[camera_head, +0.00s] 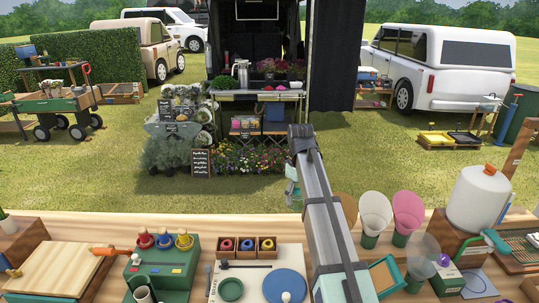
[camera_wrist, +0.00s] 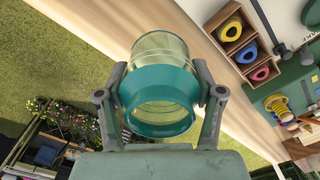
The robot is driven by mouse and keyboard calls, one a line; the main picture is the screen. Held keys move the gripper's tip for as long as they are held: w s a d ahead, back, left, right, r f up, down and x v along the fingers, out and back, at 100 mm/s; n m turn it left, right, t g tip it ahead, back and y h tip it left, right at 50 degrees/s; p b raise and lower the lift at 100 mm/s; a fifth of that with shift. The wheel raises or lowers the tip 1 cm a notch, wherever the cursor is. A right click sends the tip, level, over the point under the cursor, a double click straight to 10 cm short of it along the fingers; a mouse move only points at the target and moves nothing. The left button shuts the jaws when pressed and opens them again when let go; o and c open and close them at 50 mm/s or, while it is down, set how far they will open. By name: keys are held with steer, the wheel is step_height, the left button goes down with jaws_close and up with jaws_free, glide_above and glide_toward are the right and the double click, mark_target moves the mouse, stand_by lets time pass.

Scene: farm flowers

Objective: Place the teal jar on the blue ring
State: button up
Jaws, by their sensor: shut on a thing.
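The teal jar (camera_wrist: 158,88) is clear glass with a broad teal band. In the wrist view it sits between the two fingers of my gripper (camera_wrist: 160,84), which is shut on it. In the head view my gripper (camera_head: 292,180) hangs beyond the counter's far edge, over the grass; the jar is small and hard to make out there. A solid blue disc (camera_head: 285,286) lies on a pale board, nearer the middle.
Wooden boxes (camera_wrist: 236,56) hold yellow, pink and blue rolls. A green stand (camera_head: 165,262) with coloured knobs is at left. Paper cones (camera_head: 408,212), a clear funnel (camera_head: 422,252) and a white canister (camera_head: 480,198) crowd the right.

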steer(key=shift+s+m, duration=0.15)
steer(key=shift+m, duration=0.55)
steer(key=s+f+m, duration=0.4)
steer(key=s+m, duration=0.2)
steer(key=s, duration=0.2)
steer(key=shift+f, duration=0.3)
steer(key=shift+d, duration=0.15)
